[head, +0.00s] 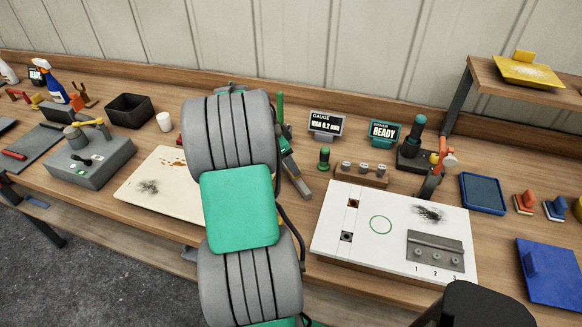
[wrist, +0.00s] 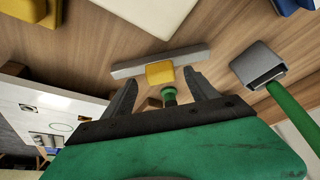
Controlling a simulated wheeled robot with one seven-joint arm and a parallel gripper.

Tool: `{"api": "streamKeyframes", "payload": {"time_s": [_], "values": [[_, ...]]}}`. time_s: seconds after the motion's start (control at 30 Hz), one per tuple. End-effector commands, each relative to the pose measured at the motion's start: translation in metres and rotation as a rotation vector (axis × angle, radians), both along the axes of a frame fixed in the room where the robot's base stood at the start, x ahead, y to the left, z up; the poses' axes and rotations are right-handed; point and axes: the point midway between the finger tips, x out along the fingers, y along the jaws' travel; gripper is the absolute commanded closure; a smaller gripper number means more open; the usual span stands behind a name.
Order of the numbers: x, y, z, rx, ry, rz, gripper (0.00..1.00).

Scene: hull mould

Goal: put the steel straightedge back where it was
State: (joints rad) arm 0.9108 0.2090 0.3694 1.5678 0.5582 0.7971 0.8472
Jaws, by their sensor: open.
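The steel straightedge (wrist: 190,58), a grey bar with a yellow block grip (wrist: 160,72), lies in the wrist view just beyond my gripper (wrist: 158,88). My gripper is open, with its fingers apart to either side of the yellow grip in the picture. No contact shows, and I cannot tell how far the bar is below the fingertips. In the head view my arm hides most of this spot. A grey bar-like piece shows beside the arm there, and I cannot tell whether it is the straightedge or a finger.
A green peg (head: 324,158) stands near the gripper. A grey-headed tool with a green handle (wrist: 292,122) is at the right of the wrist view. A white board (head: 335,245) with a hinged plate lies to the right, a stained cream board (head: 140,190) to the left. Displays stand behind.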

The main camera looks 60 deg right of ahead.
Motion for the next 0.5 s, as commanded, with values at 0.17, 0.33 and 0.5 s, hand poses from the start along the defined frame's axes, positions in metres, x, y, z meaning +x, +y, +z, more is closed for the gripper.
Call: {"api": "streamKeyframes", "payload": {"time_s": [0.17,0.33,0.5], "values": [[0.013,0.014,0.044,-0.003,-0.003,0.003,0.33],[0.019,0.024,0.073,-0.002,-0.001,0.002,0.33],[0.021,0.028,0.081,0.001,0.000,0.007,0.33]]}}
